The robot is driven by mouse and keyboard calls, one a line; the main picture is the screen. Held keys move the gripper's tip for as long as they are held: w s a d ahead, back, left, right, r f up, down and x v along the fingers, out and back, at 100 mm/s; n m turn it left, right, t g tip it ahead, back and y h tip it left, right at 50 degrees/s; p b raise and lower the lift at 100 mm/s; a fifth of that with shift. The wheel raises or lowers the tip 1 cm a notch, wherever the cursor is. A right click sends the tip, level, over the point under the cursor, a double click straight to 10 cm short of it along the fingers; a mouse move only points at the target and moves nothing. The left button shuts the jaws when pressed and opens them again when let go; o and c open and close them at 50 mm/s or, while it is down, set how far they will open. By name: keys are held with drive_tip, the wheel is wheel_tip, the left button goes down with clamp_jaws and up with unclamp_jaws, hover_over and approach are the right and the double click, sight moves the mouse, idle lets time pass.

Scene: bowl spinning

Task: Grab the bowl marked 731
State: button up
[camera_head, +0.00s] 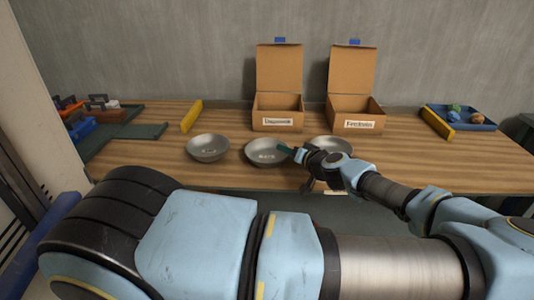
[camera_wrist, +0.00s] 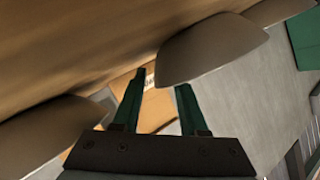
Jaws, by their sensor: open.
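Three grey metal bowls stand in a row near the table's front edge: a left bowl (camera_head: 207,147), a middle bowl (camera_head: 264,153) and a right bowl (camera_head: 338,144). My gripper (camera_head: 284,148) is at the right side of the middle bowl, its green fingers open. The right bowl is partly hidden behind my wrist. In the wrist view, my gripper (camera_wrist: 162,80) has one bowl (camera_wrist: 212,50) just ahead of its fingertips; contact cannot be told. A second bowl (camera_wrist: 45,135) is at lower left and a third (camera_wrist: 275,11) at upper right. No 731 mark is legible on any bowl.
Two open, labelled cardboard boxes (camera_head: 278,112) (camera_head: 356,115) stand behind the bowls. A yellow bar (camera_head: 192,115) lies at left, another (camera_head: 437,122) at right beside a blue tray (camera_head: 480,124) with small items. Tools and bins (camera_head: 82,128) fill the left end.

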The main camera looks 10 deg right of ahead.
drive_tip(key=shift+w+a+f, duration=0.2)
drive_tip(key=shift+w+f, duration=0.05)
drive_tip(key=shift+w, duration=0.4)
drive_tip(key=shift+c, duration=0.4)
clamp_jaws()
